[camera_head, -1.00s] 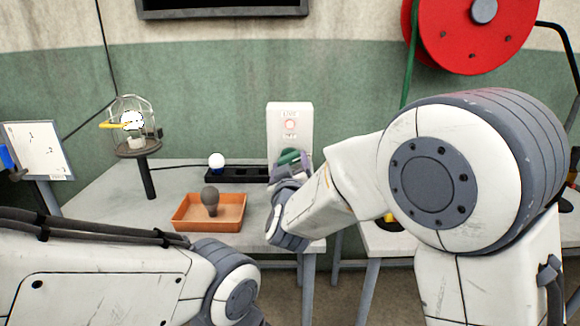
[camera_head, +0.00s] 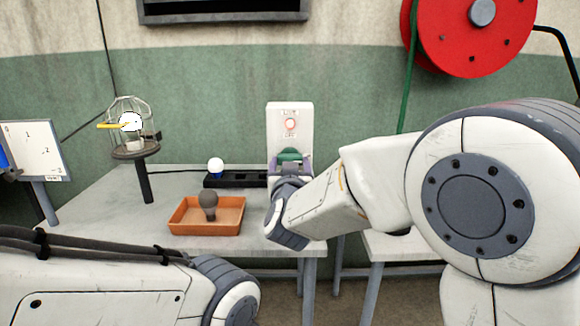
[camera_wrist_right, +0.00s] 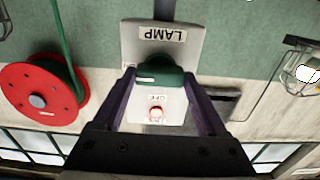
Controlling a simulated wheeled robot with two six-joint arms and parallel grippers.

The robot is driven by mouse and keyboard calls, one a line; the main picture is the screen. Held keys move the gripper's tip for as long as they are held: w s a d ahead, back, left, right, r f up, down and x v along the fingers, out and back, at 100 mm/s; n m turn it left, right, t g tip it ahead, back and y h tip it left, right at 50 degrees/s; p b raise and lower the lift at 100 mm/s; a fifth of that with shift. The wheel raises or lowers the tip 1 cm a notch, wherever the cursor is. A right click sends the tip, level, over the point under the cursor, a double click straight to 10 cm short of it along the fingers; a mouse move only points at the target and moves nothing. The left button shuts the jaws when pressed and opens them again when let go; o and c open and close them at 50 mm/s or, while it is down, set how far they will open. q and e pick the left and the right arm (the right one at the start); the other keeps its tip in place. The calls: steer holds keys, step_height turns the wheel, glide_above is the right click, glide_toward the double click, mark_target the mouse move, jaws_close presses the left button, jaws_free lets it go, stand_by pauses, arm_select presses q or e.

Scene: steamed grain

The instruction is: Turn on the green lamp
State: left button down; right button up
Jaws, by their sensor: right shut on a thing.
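A white wall panel (camera_head: 290,108) stands behind the table, with a red ring light (camera_head: 291,124) and a green knob (camera_head: 289,155) below it. In the right wrist view the panel (camera_wrist_right: 190,45) appears upside down, labelled LAMP, with the green knob (camera_wrist_right: 160,73) and the small red light (camera_wrist_right: 156,113) near an OFF label. My right gripper (camera_wrist_right: 161,78) is shut on the green knob, its purple fingers at the knob's two sides. It also shows in the head view (camera_head: 290,162), in front of the panel. My left gripper is out of view; only my left arm shows.
On the grey table (camera_head: 110,205) are an orange tray (camera_head: 190,226) holding a dark bulb (camera_head: 209,203), and a black strip (camera_head: 240,180) with a white bulb (camera_head: 216,166). A caged lamp (camera_head: 130,125) stands left. A red reel (camera_head: 465,35) hangs at upper right.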

steer(key=o, duration=1.3)
steer(key=shift+s, duration=0.15)
steer(key=s, duration=1)
steer(key=shift+s, duration=0.15)
